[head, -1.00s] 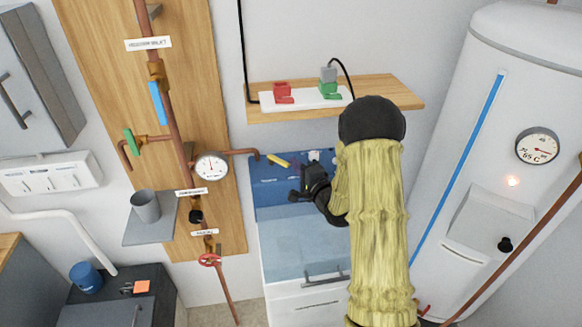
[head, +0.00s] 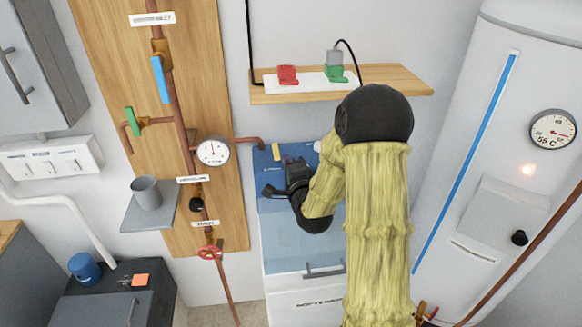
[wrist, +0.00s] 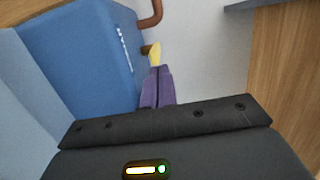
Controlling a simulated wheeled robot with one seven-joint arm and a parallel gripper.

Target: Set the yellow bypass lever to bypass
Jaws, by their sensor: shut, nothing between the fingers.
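The yellow bypass lever (head: 276,151) sits against the blue cabinet front, just below the end of a copper pipe, and looks close to upright in the head view. In the wrist view its yellow tip (wrist: 155,53) shows just beyond my gripper's fingertips. My gripper (head: 286,159) is beside the lever, close to its right side. In the wrist view my purple fingers (wrist: 157,70) are together with nothing between them. I cannot tell whether they touch the lever, as the fingers hide its lower part.
The blue cabinet (head: 268,166) lies around the gripper. A wooden shelf (head: 300,96) with red and green plugs is above. A pressure gauge (head: 212,151) and copper pipes on a wooden board are to the left. A white boiler (head: 455,110) stands right.

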